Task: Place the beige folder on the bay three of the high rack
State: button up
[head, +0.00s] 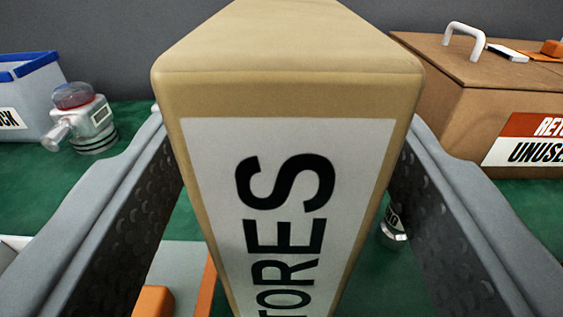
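The beige folder (290,95) stands upright in the middle of the head view, its spine towards me. The spine carries a white label with large black letters, partly reading "STORES". The two grey fingers of my gripper (287,160) stand on either side of it, with dark textured inner pads. The folder hides both fingertips, and I cannot tell whether the pads press on its sides or leave a small gap. Its lower end is out of frame, so I cannot tell whether it rests on the green surface. The high rack and bay three are not in view.
A cardboard box (440,110) with a white handle and a red-and-white label stands right. A blue-rimmed grey bin (28,90) and a metal pump with a red dome (88,118) stand left. A small metal part (392,228) sits right of the folder; an orange block (153,301) lies lower left.

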jog(key=shift+w, duration=1.15)
grip_shut()
